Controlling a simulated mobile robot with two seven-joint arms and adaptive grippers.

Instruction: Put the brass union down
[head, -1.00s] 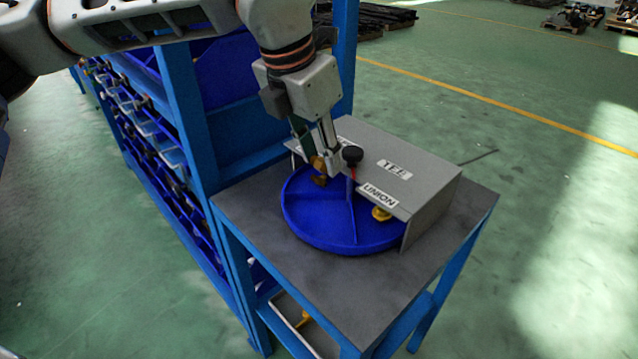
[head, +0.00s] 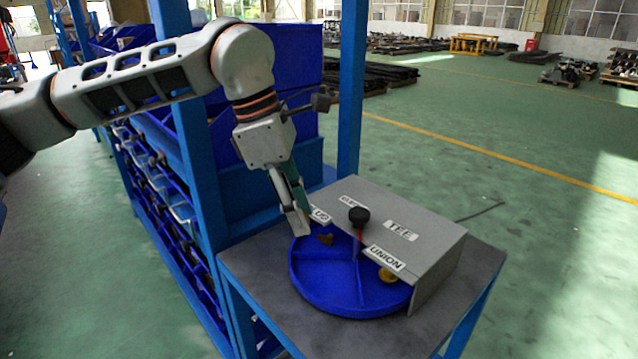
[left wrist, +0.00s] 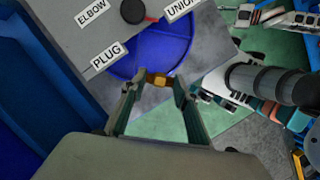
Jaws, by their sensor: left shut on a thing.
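My left gripper (head: 303,234) points down at the left rim of the round blue divided tray (head: 345,302). In the left wrist view, a brass piece, which I take as the brass union (left wrist: 158,80), sits between the fingertips, with the tray's rim behind it. A yellow brass piece (head: 387,275) lies in the tray by the UNION label (head: 387,258). My right gripper is not in view.
A grey cover with labels (head: 440,262) stands over the tray's back, with a black knob (head: 359,215) beside the TEE label. The tray is on a grey table (head: 265,282). A blue rack post (head: 352,90) and blue bins (head: 290,70) stand close behind my arm.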

